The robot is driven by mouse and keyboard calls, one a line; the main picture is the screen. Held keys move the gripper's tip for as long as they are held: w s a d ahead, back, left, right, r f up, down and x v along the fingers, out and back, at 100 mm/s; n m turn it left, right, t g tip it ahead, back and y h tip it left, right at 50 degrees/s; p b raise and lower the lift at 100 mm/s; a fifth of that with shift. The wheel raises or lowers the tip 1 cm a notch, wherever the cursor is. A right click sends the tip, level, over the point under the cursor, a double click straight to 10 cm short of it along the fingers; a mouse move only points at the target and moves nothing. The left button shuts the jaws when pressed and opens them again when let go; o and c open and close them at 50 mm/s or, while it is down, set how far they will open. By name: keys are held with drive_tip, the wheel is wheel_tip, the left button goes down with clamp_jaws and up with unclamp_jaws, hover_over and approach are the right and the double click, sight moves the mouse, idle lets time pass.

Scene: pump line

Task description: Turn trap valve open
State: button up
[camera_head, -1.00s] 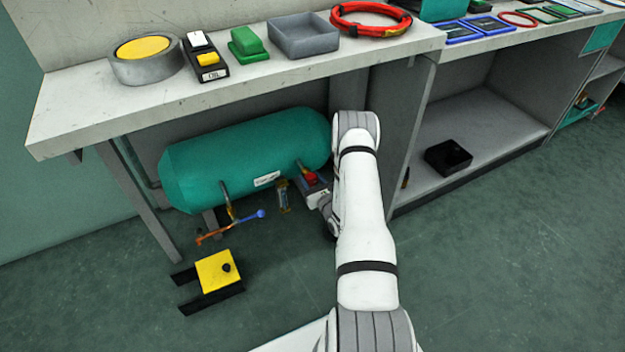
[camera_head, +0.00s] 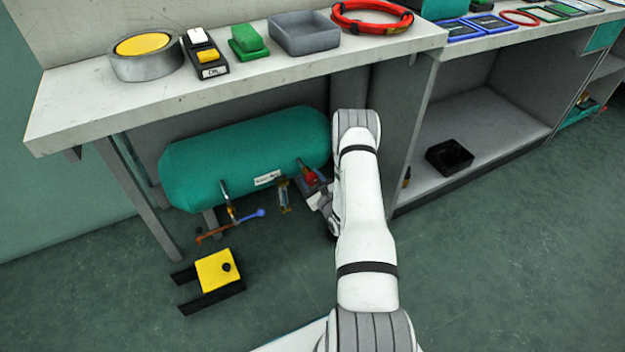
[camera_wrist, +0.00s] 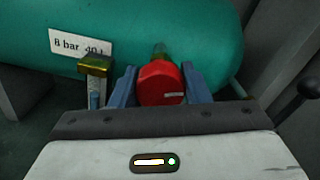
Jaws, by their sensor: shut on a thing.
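A red knob (camera_wrist: 161,83) sits on a brass stem at the underside of the teal tank (camera_wrist: 120,20). My gripper (camera_wrist: 160,90) has one blue-grey finger on each side of the knob and is shut on it. The head view also shows the red knob (camera_head: 309,177) below the right part of the tank (camera_head: 240,155), partly hidden by my gripper. Left of it hangs a small brass-topped trap (camera_wrist: 95,75), close beside the left finger. Further left, a blue-ended lever (camera_head: 258,214) hangs on a brass fitting. Which fitting is named the trap valve cannot be read.
A yellow block on a black stand (camera_head: 215,270) is on the floor front left. The bench (camera_head: 100,110) overhangs the tank, with a leg at left and a panel at right. A black lever (camera_wrist: 300,95) is at the wrist view's right.

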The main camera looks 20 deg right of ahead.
drive_tip(key=n, duration=0.3)
drive_tip(key=shift+a+f+n+b, duration=0.1)
drive_tip(key=shift+n+b, duration=0.25)
drive_tip(key=shift+n, duration=0.05)
drive_tip(key=n, duration=0.3)
drive_tip(key=shift+f+b, duration=0.1)
drive_tip(key=shift+b, duration=0.25)
drive_tip(key=n+b, duration=0.1)
drive_tip(key=n, duration=0.5)
drive_tip(key=shift+a+f+n, duration=0.1)
drive_tip(key=shift+n, duration=0.3)
drive_tip(key=o, duration=1)
drive_tip(key=shift+c, duration=0.2)
drive_tip(key=s+p, duration=0.2)
drive_tip(key=s, duration=0.5)
drive_tip(key=shift+s+d, duration=0.2)
drive_tip(key=shift+s, duration=0.2)
